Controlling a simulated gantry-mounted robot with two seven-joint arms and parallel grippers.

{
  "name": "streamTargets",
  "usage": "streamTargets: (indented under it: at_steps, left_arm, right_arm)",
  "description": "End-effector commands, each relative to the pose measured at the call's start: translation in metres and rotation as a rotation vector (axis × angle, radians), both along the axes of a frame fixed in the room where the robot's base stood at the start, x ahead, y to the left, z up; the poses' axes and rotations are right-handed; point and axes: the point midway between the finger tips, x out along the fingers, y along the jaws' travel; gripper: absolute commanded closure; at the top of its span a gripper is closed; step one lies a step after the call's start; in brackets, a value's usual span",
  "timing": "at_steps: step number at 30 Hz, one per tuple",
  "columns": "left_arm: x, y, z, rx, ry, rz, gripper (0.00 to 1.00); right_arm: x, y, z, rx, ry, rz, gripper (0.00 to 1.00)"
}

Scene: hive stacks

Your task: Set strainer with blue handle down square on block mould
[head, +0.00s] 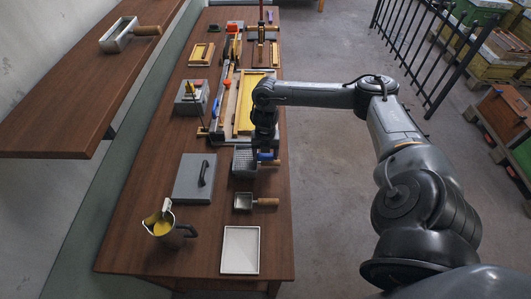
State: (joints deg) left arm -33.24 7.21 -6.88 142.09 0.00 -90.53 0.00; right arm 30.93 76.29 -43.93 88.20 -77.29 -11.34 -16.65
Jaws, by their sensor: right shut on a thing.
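The strainer with blue handle (243,155) is a dark grey, ribbed or perforated box on the table's right side. My right gripper (265,149) comes down from above and is shut on its blue handle, partly hiding it. A wooden handle sticks out to the right just below the blue one, apparently from the block mould (244,174) beneath the strainer. The strainer covers most of that mould. I cannot tell whether the two touch or a small gap is left. My left gripper is not in view.
A smaller grey box with a wooden handle (243,201) stands in front, with a white tray (240,250) nearer. A grey lid (194,179) and a jug of yellow liquid (159,226) are to the left. A framed tray (246,103) lies behind.

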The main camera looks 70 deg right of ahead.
Motion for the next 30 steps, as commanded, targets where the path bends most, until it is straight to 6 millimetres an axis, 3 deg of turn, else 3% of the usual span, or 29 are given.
streamTargets:
  at_steps: [5, 6, 11, 23, 30]
  left_arm:
    - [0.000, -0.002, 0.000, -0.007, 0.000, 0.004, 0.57]
    - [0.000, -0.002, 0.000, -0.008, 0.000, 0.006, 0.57]
    - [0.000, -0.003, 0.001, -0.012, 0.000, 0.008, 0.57]
    - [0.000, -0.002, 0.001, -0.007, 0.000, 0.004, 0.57]
    - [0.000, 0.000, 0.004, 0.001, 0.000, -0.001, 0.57]
  right_arm:
    - [0.000, 0.000, 0.000, 0.000, 0.000, 0.000, 0.65]
    - [0.000, 0.000, 0.000, 0.000, 0.000, 0.000, 0.27]
    - [0.000, 0.000, 0.000, 0.000, 0.000, 0.000, 0.02]
    - [0.000, 0.000, 0.005, -0.001, 0.000, -0.001, 0.02]
    - [0.001, 0.000, 0.038, 0.000, -0.003, 0.001, 0.02]
